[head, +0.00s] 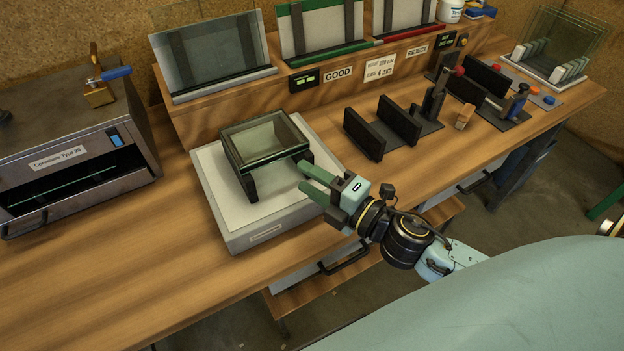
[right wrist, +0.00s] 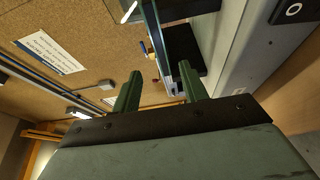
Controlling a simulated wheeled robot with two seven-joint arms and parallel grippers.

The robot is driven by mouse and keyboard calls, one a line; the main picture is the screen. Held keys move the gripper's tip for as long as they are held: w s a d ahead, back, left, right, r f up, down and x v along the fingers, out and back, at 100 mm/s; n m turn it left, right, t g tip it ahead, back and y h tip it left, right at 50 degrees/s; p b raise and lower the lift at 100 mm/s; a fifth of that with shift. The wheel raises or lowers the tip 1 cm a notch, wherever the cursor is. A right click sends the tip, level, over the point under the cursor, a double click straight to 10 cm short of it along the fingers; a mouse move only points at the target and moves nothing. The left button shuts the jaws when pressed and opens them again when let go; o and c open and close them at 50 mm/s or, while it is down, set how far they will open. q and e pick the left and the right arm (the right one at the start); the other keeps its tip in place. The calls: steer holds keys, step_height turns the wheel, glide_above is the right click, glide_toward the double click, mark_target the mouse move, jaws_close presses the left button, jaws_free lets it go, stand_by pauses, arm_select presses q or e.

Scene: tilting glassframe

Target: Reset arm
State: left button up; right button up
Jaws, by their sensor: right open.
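My right gripper (head: 304,177) is open, with its green fingers pointing left at the right side of the glass frame (head: 232,156). The dark-edged frame rests raised on black supports (head: 250,188) on a pale platform (head: 215,205) on the bench. The fingertips are close to the right-hand support; I cannot tell if they touch it. In the right wrist view the fingers (right wrist: 158,75) are spread, with a thin glass edge (right wrist: 155,28) between and beyond them. Nothing is visibly held.
Behind stand racks marked GOOD (head: 338,74) and REJECTS (head: 417,50) with glass panes. A grey metal oven-like box (head: 95,160) is at left. Black slotted holders (head: 365,135) and a rack of panes (head: 560,45) are at right. The bench front-left is clear.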

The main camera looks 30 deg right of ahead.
stand_by(0.3)
steer(key=s+d+f+m+g+h, duration=0.1)
steer(key=d+m+h, duration=0.1)
steer(key=m+h, duration=0.1)
steer(key=s+d+f+m+g+h, duration=0.1)
steer(key=d+f+m+h, duration=0.1)
steer(key=m, duration=0.4)
steer(key=s+d+f+m+g+h, duration=0.1)
steer(key=d+f+m+h, duration=0.1)
steer(key=m+h, duration=0.2)
steer(key=shift+s+d+m, duration=0.1)
steer(key=shift+d+m, duration=0.25)
steer(key=shift+m, duration=0.25)
steer(key=s+a+f+m+g+y, duration=0.1)
steer(key=s+a+f+m+g, duration=0.15)
steer(key=s+g, duration=0.35)
steer(key=s+a+f+m+g+y, duration=0.15)
steer(key=s+f+m+g, duration=0.25)
steer(key=s, duration=0.4)
step_height(320, 180, down, 24)
steer(key=s+g, duration=0.1)
steer(key=s, duration=0.1)
steer(key=s+d+f+g, duration=0.1)
steer(key=s+d+f, duration=0.2)
steer(key=s+f, duration=1.2)
steer(key=shift+s+f+h, duration=0.25)
steer(key=shift+s+h, duration=0.2)
steer(key=shift+s, duration=0.2)
